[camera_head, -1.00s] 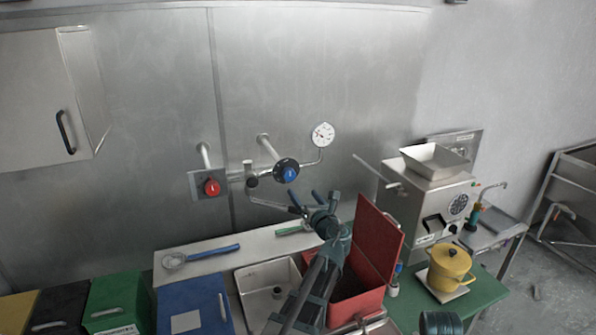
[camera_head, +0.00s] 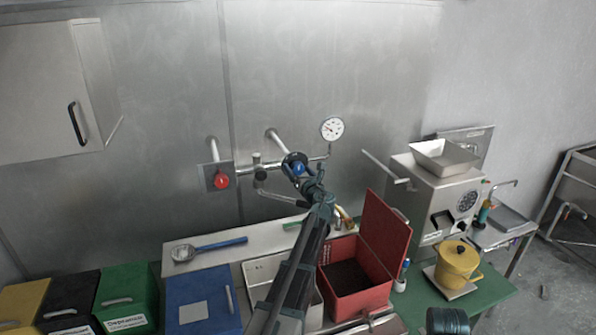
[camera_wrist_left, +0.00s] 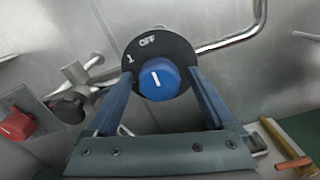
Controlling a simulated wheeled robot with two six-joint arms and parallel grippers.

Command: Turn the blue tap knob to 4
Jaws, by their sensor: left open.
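The blue tap knob (camera_head: 298,168) sits on a round black dial on the wall pipes. In the left wrist view the knob (camera_wrist_left: 158,79) faces me, with its white line pointing up and slightly left, near OFF. OFF is at the dial's (camera_wrist_left: 149,44) top and 1 at its left; a 4 cannot be seen. My left gripper (camera_wrist_left: 163,82) is open, one finger on each side of the knob; I cannot tell whether they touch it. In the head view my left gripper (camera_head: 303,176) partly covers the knob and dial.
A red knob (camera_head: 221,181) is left of the blue one, and a gauge (camera_head: 332,128) is at upper right. Below are a red open box (camera_head: 358,305), a sink and a blue-handled strainer (camera_head: 210,249). A grinder (camera_head: 440,195) and yellow pot (camera_head: 458,262) stand right.

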